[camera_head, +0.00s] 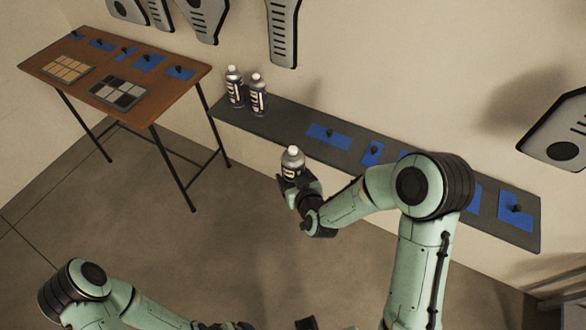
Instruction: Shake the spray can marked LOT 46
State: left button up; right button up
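A spray can (292,158) with a grey-white top and a dark label stands nearly upright in my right gripper (295,181). The gripper is shut around its lower part and holds it in front of the shelf, clear of it. Two similar spray cans stand side by side at the left end of the grey shelf: a left one (235,88) and a right one (258,96). The lot markings on all the cans are too small to read. My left arm runs along the bottom edge; its gripper (305,323) is mostly cut off, so its fingers cannot be made out.
The long grey wall shelf (285,117) carries several blue pads with dark knobs. A brown table (135,62) at the left holds two tile panels and more blue pads. Grey slotted panels hang on the wall. The floor (130,200) at the left is clear.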

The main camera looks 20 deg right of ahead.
aim_at(297, 164)
jog(key=r, duration=0.8)
jog(key=shift+w+r, duration=0.25)
jog(key=shift+s+f, duration=0.15)
jog(key=shift+f, duration=3.8)
jog(key=shift+w, duration=0.2)
jog(key=shift+s+r, duration=0.2)
jog(key=shift+s, duration=0.1)
jog(key=w+r, duration=0.6)
jog(key=s+f, duration=0.6)
jog(key=shift+f, duration=0.25)
jog(key=w+r, duration=0.5)
jog(key=r, duration=0.1)
jog(key=shift+s+f, duration=1.3)
jog(key=shift+f, duration=0.25)
jog(key=shift+s+f, duration=1.25)
jog(key=shift+f, duration=0.25)
jog(key=shift+w+r, duration=0.1)
jog(key=shift+r, duration=0.2)
